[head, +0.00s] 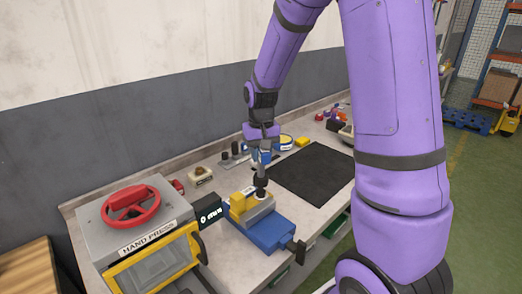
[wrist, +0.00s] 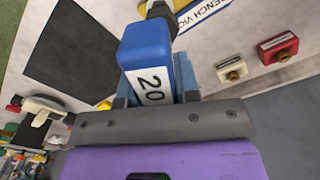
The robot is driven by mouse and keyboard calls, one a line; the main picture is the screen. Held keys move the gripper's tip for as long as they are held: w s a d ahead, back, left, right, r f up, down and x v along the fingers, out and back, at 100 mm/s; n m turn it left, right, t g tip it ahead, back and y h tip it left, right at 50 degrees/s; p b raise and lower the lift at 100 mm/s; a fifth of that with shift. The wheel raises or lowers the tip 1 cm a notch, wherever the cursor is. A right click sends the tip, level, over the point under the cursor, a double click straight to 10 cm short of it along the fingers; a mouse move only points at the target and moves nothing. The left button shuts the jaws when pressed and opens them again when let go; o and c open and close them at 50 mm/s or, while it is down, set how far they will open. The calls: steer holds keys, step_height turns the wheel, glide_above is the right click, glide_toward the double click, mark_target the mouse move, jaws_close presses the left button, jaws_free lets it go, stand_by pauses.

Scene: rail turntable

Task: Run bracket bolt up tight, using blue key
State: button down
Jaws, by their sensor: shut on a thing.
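My gripper (head: 262,156) is shut on the blue key (wrist: 148,55), a blue block marked "20" with a dark socket end. The wrist view shows the key between the fingers (wrist: 156,97). In the head view the key's dark shaft points down, upright, onto the work in the blue bench vice (head: 268,232). The yellow bracket (head: 240,205) sits in the vice jaws, just left of the key's tip. The bolt is hidden under the socket, so I cannot tell how far it is seated.
The hand press (head: 128,240) with a red wheel stands at front left. A black mat (head: 312,172) lies right of the vice. Small red and pale blocks with knobs (wrist: 278,48) lie near the wall. Several small items crowd the bench's far end.

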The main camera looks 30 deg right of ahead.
steer(key=n, duration=0.5)
steer(key=shift+d+n, duration=0.1)
steer(key=shift+n, duration=0.3)
steer(key=n, duration=0.5)
steer(key=shift+n, duration=0.4)
steer(key=n, duration=0.6)
steer(key=shift+w+d+n, duration=0.1)
steer(key=shift+n, duration=0.2)
steer(key=n, duration=0.5)
steer(key=shift+f, duration=2.15)
stand_by(0.4)
stand_by(0.3)
steer(key=m, duration=0.3)
steer(key=shift+m, duration=1)
